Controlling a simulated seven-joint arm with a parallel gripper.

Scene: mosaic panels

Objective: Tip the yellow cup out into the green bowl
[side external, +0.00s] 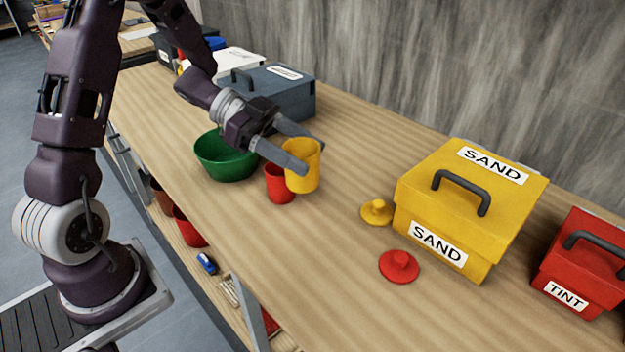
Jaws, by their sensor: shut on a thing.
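The yellow cup (302,174) is upright between the fingers of my gripper (312,158), which is shut on it. I cannot tell whether the cup is lifted off the table, and its contents are hidden. The green bowl (226,160) stands on the table to the left of the cup, partly behind my gripper. A red cup (277,186) stands between the bowl and the yellow cup, partly hidden behind the yellow cup.
A yellow lid (377,211) and a red lid (400,266) lie on the table (330,280). A yellow SAND box (440,215) and a red TINT box (580,265) stand at right. A grey box (284,95) stands behind the gripper. The table's front middle is clear.

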